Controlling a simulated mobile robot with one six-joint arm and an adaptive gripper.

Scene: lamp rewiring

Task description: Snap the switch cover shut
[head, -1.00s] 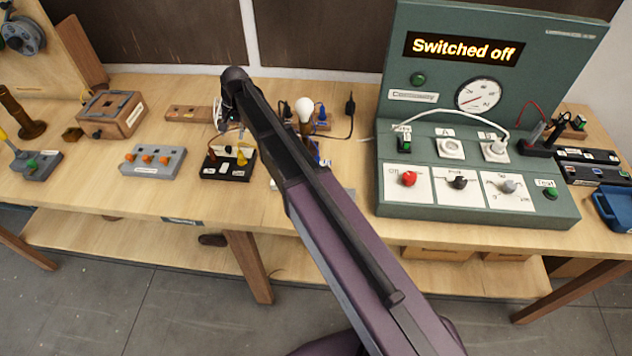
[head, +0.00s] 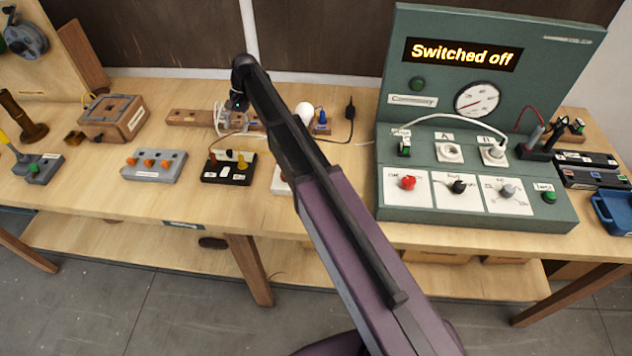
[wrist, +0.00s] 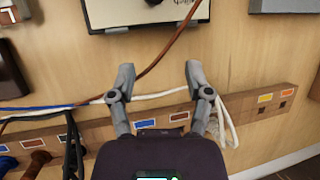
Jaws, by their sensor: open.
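My gripper (wrist: 156,73) is open in the wrist view, with nothing clearly held between its fingertips. A white cord and a brown cord pass across the view near the fingers. A white-faced block with dark edges (wrist: 140,13) lies beyond the fingertips, cut off by the top edge, with partly cropped lettering. In the head view, a black block with yellow and white parts (head: 228,168) sits on the bench in front of my arm's end. I cannot clearly make out which part is the switch cover, or whether it is open or shut.
A wooden terminal rail (head: 187,117) runs behind my gripper. A grey block with orange knobs (head: 153,166) stands to the left. The green test panel (head: 450,75) reads "Switched off". Bare bench lies along the front.

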